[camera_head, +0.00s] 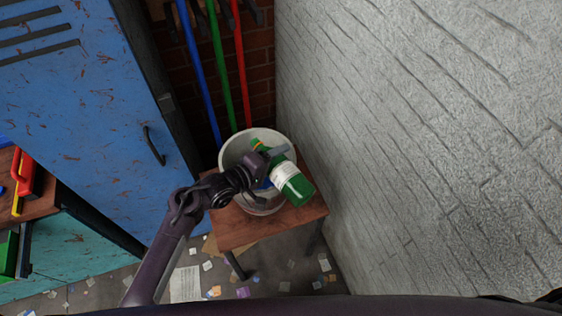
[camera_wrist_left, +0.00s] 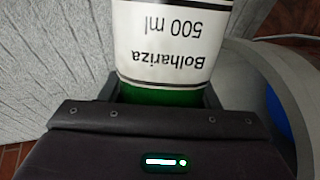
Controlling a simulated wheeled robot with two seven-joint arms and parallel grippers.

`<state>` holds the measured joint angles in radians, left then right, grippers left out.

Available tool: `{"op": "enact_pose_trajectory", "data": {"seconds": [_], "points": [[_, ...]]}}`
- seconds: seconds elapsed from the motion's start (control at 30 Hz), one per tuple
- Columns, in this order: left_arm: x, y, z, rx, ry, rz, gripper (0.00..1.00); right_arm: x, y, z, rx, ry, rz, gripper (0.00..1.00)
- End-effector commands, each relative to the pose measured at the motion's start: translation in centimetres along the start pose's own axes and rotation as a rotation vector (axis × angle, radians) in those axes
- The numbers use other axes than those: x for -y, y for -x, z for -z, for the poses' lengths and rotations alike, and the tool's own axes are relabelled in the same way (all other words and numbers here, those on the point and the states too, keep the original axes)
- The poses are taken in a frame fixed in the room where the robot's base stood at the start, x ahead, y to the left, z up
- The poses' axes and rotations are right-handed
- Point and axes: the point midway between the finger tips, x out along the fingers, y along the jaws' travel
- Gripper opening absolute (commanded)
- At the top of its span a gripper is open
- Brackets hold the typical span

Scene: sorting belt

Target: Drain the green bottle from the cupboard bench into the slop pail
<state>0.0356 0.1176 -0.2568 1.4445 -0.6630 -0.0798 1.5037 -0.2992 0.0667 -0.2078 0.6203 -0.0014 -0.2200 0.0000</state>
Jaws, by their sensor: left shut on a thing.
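The green bottle (camera_head: 298,190) has a white label and is held by my left gripper (camera_head: 272,165) above the pail. It lies strongly tilted, with its narrow neck end toward the upper left over the pail's opening and its base toward the lower right, past the rim. In the left wrist view the bottle's label (camera_wrist_left: 172,45) reads upside down between the fingers. The white slop pail (camera_head: 232,148) stands on a small wooden stool, partly hidden by my arm and the bottle. Something blue shows inside it. I cannot see whether liquid is flowing. My right gripper is not in view.
The wooden stool (camera_head: 235,232) stands close to the white brick wall (camera_head: 420,130) on the right. A blue locker (camera_head: 85,110) is at the left. Blue, green and red poles (camera_head: 217,65) lean behind the pail. Paper scraps litter the floor (camera_head: 270,283).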

Motion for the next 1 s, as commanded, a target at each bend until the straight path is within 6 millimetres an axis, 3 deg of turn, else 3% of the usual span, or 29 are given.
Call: {"op": "enact_pose_trajectory", "data": {"seconds": [0.13,0.47,0.6,0.73,1.0], "points": [[-1.8,0.5,0.5,-0.043,-0.173,-0.002,0.09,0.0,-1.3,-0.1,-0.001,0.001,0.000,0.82],[-5.6,1.4,2.5,-0.149,-0.579,-0.001,0.09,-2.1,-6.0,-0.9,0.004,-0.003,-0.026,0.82],[-7.3,1.9,4.1,-0.204,-0.792,0.002,0.09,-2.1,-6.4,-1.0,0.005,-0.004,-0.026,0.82],[-8.3,2.1,5.7,-0.260,-1.003,0.001,0.09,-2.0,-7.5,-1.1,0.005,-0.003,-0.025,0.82],[-8.1,2.1,8.2,-0.339,-1.316,0.002,0.09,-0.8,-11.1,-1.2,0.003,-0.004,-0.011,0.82]]}}
